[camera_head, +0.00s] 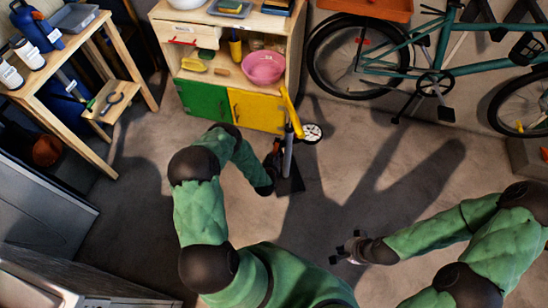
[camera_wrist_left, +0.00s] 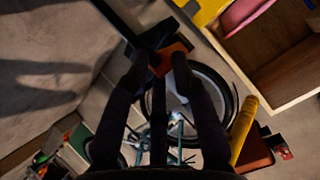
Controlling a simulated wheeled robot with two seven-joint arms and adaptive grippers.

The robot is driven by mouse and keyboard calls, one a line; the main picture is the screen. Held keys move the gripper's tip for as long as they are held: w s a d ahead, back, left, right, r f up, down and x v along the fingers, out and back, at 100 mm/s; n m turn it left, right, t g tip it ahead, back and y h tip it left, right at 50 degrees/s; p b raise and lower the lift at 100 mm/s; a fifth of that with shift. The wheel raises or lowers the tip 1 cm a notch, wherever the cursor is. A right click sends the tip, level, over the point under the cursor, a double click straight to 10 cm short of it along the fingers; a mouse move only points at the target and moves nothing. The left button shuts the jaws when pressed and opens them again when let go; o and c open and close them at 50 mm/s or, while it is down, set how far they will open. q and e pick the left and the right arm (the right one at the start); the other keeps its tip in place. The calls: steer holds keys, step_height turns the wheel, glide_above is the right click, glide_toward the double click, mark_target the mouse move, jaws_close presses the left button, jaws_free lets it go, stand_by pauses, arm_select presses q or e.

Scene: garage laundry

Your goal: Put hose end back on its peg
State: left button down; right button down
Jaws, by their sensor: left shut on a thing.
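A floor pump stands on the concrete, with a grey barrel (camera_head: 288,155), a yellow handle (camera_head: 291,108), a black base (camera_head: 290,187) and a round white gauge (camera_head: 312,132) at its right. My left gripper (camera_head: 275,155) is at the barrel's left side. In the left wrist view its fingers (camera_wrist_left: 160,62) are closed in around a small orange-red piece (camera_wrist_left: 170,55), perhaps the hose end. The pump's yellow handle (camera_wrist_left: 243,130) shows at right there. The hose's run and the peg cannot be made out. My right gripper (camera_head: 346,247) is open and empty above the floor.
A wooden cabinet (camera_head: 215,68) with green and yellow doors stands behind the pump, holding a pink bowl (camera_head: 263,67). A teal bicycle (camera_head: 430,72) is at upper right. A wooden bench (camera_head: 45,75) stands at left. The floor right of the pump is clear.

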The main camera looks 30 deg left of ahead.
arm_select(q)
steer(key=c, duration=1)
jaws_free()
steer(key=shift+o, duration=0.2)
steer(key=v, duration=1.2)
